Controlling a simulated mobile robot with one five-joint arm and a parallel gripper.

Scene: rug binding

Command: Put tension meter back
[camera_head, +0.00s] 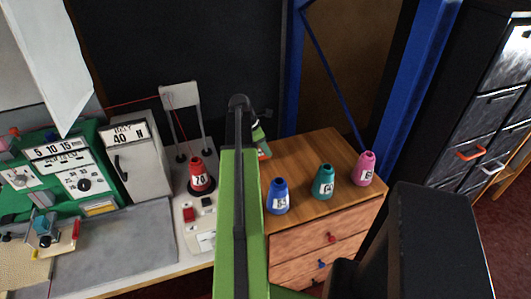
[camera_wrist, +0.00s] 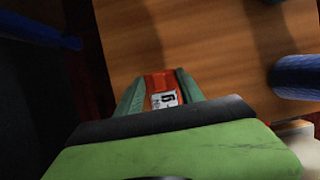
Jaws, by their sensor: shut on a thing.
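My gripper (camera_wrist: 161,88) is shut on a small orange-red thing with a white, marked face, which I take to be the tension meter (camera_wrist: 163,98). The meter sits between the two green jaws, and its lower part is hidden by the gripper body. The brown wooden top of the drawer cabinet (camera_wrist: 190,45) shows beyond it. In the head view my gripper (camera_head: 262,143) is at the back left of the cabinet top, mostly hidden behind my green arm. I cannot tell whether the meter touches the wood.
Blue (camera_head: 278,198), teal (camera_head: 323,183) and pink (camera_head: 364,170) cones stand on the cabinet top. A red cone (camera_head: 199,177) stands on the machine left of my arm. A grey unit (camera_head: 148,172) and green panel (camera_head: 60,150) lie further left. A blue post (camera_head: 410,70) rises behind.

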